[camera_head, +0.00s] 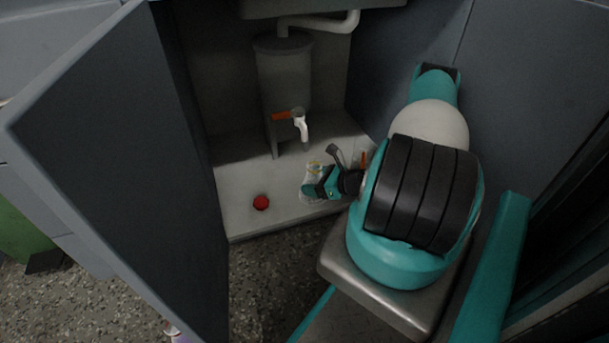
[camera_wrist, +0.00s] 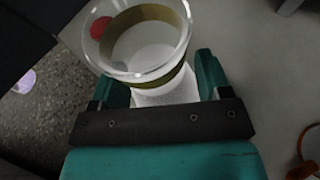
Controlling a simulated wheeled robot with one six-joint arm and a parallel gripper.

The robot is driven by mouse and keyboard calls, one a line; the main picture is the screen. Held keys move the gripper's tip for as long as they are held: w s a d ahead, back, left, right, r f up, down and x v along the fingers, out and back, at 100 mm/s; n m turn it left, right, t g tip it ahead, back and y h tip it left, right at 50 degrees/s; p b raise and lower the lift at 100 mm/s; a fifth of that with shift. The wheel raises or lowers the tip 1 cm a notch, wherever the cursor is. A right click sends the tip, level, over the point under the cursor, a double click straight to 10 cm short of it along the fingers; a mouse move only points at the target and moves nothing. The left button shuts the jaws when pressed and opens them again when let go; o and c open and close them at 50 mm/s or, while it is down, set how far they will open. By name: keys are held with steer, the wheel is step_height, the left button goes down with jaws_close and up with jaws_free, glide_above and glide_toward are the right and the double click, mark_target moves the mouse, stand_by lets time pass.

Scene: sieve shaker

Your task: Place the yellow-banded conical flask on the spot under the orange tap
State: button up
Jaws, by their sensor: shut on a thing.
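The yellow-banded conical flask (camera_head: 312,179) is clear glass and appears near the front of the cabinet floor, roughly upright. My gripper (camera_head: 319,188) is shut on it from the right. In the wrist view the flask's round rim and yellow band (camera_wrist: 180,22) lie between my fingers (camera_wrist: 158,82). I cannot tell whether its base touches the floor. The orange tap (camera_head: 283,116) with its white spout (camera_head: 302,129) is on a grey tank (camera_head: 285,72), behind and slightly left of the flask. I cannot make out a marked spot under the spout.
A red ball-like object (camera_head: 261,202) lies on the pale cabinet floor (camera_head: 239,182), left of the flask. The open cabinet door (camera_head: 115,150) stands at the left. A small orange item (camera_head: 362,158) shows behind my wrist. The floor below the spout looks bare.

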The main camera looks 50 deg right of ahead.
steer(key=w+d, duration=0.1)
steer(key=w, duration=0.1)
steer(key=w+d+b, duration=0.1)
steer(key=shift+w+d+f, duration=0.1)
steer(key=shift+w+d, duration=0.1)
steer(key=shift+w, duration=0.2)
steer(key=w+b, duration=0.1)
steer(key=w+d+b, duration=0.2)
steer(key=shift+w+f, duration=0.25)
steer(key=shift+f, duration=0.15)
steer(key=shift+s+f+b, duration=0.1)
steer(key=shift+f+b, duration=0.2)
steer(key=shift+b, duration=0.2)
steer(key=o, duration=1)
steer(key=shift+o, duration=0.2)
